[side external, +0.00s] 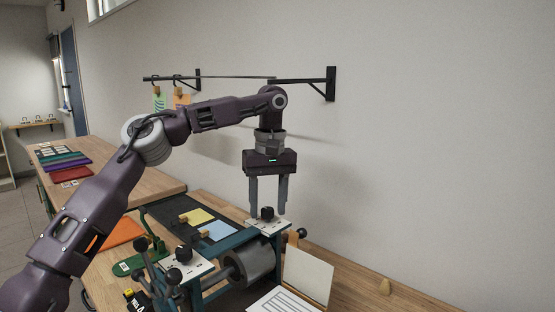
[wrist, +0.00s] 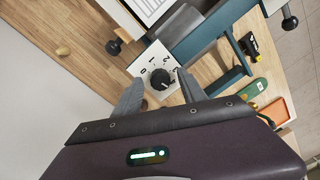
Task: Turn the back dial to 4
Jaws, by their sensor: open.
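The back dial (side external: 267,213) is a black knob on a white plate, on top of the far post of a teal press. My gripper (side external: 268,206) points down right above it, with one finger on each side. In the wrist view the dial (wrist: 160,78) sits between and just beyond the open fingertips (wrist: 158,88). Its plate (wrist: 145,65) carries black digits; 0, 1 and 2 can be made out, the others are partly hidden or too small. I cannot tell for certain which digit the knob points to, or whether the fingers touch it.
A second, nearer dial (side external: 183,254) sits on the front post. A grey roller (side external: 250,264) lies between the posts. Black ball-ended handles (side external: 140,244) stick out at the left. An upright pale board (side external: 308,275) stands at the right. The wall is close behind.

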